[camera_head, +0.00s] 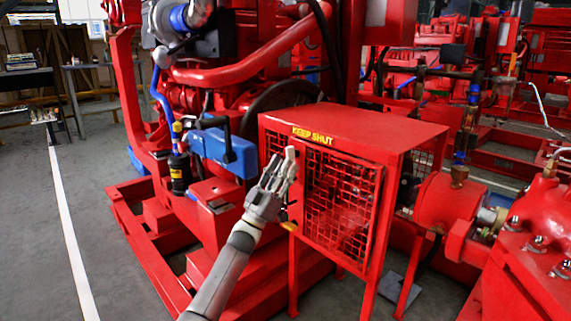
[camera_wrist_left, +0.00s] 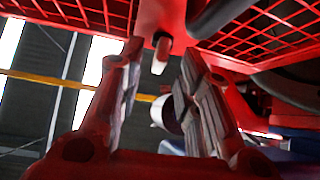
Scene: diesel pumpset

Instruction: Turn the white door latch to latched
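The white door latch (camera_head: 290,153) is a small pale piece at the upper left edge of the red mesh door (camera_head: 340,205), under the yellow "KEEP SHUT" label. It stands roughly upright in the head view. In the left wrist view the latch (camera_wrist_left: 160,62) shows its white end just beyond and between my fingertips. My left gripper (camera_head: 281,172) is at the latch, and its fingers partly cover the door's left edge. In the left wrist view the gripper (camera_wrist_left: 162,60) is open, with a clear gap between its pads; I cannot tell whether either finger touches the latch. My right gripper is not in view.
The red cage box (camera_head: 350,125) carries the door. A blue box (camera_head: 222,152) with a dark handle sits left of my gripper. A red engine (camera_head: 250,70) rises behind, and a red pump (camera_head: 530,250) stands at right. Open floor (camera_head: 40,220) lies at left.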

